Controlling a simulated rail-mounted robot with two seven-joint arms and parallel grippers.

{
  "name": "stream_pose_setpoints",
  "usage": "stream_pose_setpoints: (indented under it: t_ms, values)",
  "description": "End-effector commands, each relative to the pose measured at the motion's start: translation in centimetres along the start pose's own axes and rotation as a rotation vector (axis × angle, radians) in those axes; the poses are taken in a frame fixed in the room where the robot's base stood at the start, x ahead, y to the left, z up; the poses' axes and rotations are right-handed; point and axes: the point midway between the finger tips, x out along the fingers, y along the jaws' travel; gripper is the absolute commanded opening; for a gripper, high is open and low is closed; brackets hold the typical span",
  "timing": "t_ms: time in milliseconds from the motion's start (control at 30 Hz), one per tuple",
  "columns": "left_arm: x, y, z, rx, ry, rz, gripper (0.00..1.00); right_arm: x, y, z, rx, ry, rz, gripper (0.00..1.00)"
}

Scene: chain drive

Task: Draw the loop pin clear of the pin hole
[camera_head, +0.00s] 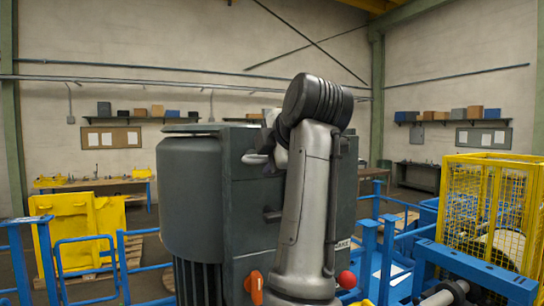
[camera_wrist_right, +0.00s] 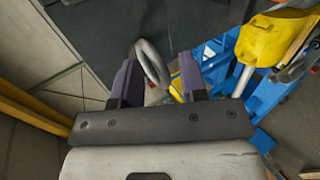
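The loop pin shows in the head view as a pale grey ring (camera_head: 255,158) at the upper face of the dark grey machine housing (camera_head: 240,205). In the right wrist view the loop pin (camera_wrist_right: 152,62) is a grey metal loop between the two finger pads, nearer the left pad. My right gripper (camera_wrist_right: 158,75) is open, its dark pads apart on either side of the loop. In the head view the right gripper (camera_head: 272,152) is mostly hidden behind my own arm. The pin hole is hidden. My left gripper is in neither view.
Below stand an orange handle (camera_head: 254,287) and a red knob (camera_head: 346,279). Blue rails (camera_head: 368,250) and a yellow mesh cage (camera_head: 492,200) are on the right. Another blue rail (camera_head: 85,268) is on the left.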

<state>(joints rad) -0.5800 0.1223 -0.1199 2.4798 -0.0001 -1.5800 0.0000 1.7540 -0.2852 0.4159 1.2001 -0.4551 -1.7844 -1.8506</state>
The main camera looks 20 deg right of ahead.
Motion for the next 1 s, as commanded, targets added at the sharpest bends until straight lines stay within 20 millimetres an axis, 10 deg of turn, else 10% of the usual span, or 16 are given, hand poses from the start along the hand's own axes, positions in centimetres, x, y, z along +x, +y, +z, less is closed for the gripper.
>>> stream_pose_setpoints:
  t_ms: [400,1000]
  values:
    - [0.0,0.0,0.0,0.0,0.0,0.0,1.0,0.0,0.0,0.0,0.0,0.0,0.0,0.0]
    - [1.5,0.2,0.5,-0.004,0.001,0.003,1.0,-1.3,-1.0,0.0,0.001,-0.001,0.0,0.0]
